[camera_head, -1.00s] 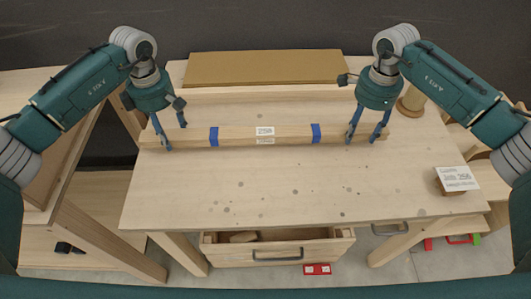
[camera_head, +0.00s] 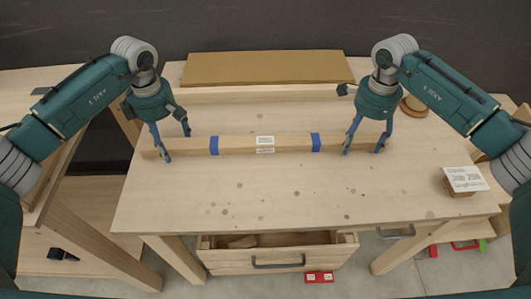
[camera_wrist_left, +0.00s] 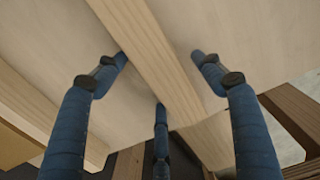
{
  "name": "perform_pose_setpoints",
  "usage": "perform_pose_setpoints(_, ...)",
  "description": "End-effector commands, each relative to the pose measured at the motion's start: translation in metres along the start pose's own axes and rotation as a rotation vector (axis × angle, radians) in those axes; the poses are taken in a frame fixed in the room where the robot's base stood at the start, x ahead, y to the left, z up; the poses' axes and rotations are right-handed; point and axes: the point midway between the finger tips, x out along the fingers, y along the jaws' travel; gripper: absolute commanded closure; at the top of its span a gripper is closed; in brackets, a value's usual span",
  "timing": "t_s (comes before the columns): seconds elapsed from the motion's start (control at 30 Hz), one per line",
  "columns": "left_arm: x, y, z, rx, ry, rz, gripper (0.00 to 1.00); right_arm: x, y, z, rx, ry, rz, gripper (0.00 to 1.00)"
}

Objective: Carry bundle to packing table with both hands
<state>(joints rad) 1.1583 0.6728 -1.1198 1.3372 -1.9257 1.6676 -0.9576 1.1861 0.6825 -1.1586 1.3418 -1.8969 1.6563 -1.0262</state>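The bundle (camera_head: 238,144) is a long pale wooden bar with two blue bands and a white label in its middle. It lies across the work table (camera_head: 250,205). My left gripper (camera_head: 176,146) is over its left end with its fingers pointing down on both sides. In the left wrist view the bundle (camera_wrist_left: 150,55) runs between the blue fingers (camera_wrist_left: 160,60). The left fingertip is close to its edge, while a gap shows at the right one. My right gripper (camera_head: 362,150) is over its right end with fingers spread; contact there cannot be told. No packing table can be identified for certain.
A brown board (camera_head: 265,68) lies at the table's back. A labelled block (camera_head: 462,181) sits near the right edge. A drawer (camera_head: 275,258) stands open below the front edge. Another wooden bench (camera_head: 60,85) is at the left. The table's front middle is clear.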

Motion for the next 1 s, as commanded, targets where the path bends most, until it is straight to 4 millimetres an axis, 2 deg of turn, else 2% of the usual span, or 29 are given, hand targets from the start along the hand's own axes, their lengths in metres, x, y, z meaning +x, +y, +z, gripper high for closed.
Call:
perform_pose_setpoints(0.13, -0.005, 0.000, 0.000, 0.000, 0.000, 0.001, 0.32, 0.000, 0.000, 0.000, 0.000, 0.000, -0.001, 0.32)
perform_pose_setpoints(0.23, -0.017, 0.001, 0.000, 0.001, 0.000, 0.004, 0.32, 0.000, 0.000, 0.000, 0.000, 0.000, -0.001, 0.32)
perform_pose_setpoints(0.5, -0.074, 0.001, 0.000, 0.000, 0.000, 0.005, 0.32, 0.000, 0.000, 0.000, 0.000, 0.000, -0.001, 0.32)
perform_pose_setpoints(0.7, -0.107, 0.001, 0.000, 0.000, 0.000, 0.003, 0.32, 0.000, 0.000, 0.000, 0.000, 0.000, -0.001, 0.32)
perform_pose_setpoints(0.87, -0.119, 0.000, 0.000, 0.000, 0.000, 0.000, 0.32, -0.001, 0.000, 0.000, 0.000, 0.000, -0.001, 0.32)
perform_pose_setpoints(1.0, -0.120, 0.000, 0.000, 0.000, 0.000, -0.001, 0.32, -0.014, -0.001, 0.000, 0.001, 0.000, -0.004, 0.32)
